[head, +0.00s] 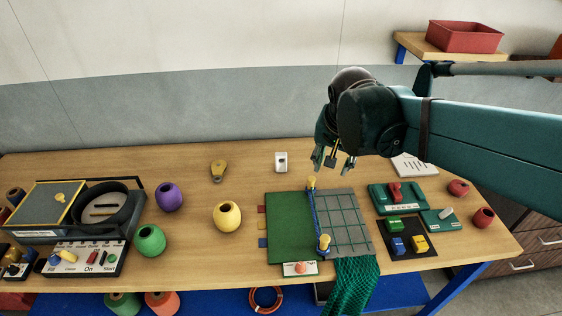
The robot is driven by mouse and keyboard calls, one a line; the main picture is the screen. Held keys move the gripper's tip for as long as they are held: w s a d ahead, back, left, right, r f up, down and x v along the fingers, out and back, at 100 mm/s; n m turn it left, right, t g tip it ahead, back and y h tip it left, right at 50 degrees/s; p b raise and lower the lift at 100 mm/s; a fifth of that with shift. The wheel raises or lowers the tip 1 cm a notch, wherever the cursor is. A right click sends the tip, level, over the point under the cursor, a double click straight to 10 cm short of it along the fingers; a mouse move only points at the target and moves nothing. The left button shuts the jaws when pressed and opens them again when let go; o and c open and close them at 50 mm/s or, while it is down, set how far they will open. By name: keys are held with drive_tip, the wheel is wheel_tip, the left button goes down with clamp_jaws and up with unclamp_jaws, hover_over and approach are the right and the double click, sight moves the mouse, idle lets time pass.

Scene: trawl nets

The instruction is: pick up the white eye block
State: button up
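A small white block (281,162) with a dark mark or opening stands on the wooden table toward the back, left of my gripper. It looks like the white eye block. My gripper (333,162) hangs above the back of the table, to the right of the white block and apart from it. Its fingers point down and are spread, with nothing seen between them. A yellow block (218,171) of rounded shape lies further left on the table (190,233).
Purple (169,197), yellow (227,216) and green (150,240) spools stand at left. A green board with netting (345,222) and two yellow-topped pegs lies in front of my gripper. Table around the white block is clear.

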drive_tip(key=w+a+m+g+p, duration=0.1)
drive_tip(key=w+a+m+p, duration=0.2)
drive_tip(key=w, duration=0.5)
drive_tip(key=m+g+h+p, duration=0.3)
drive_tip(key=m+p, duration=0.5)
drive_tip(key=m, duration=0.1)
approach(281, 154)
drive_tip(key=shift+x, duration=0.95)
drive_tip(key=shift+w+f+h, duration=0.25)
drive_tip(key=shift+f+h, duration=0.05)
drive_tip(key=shift+x, duration=1.3)
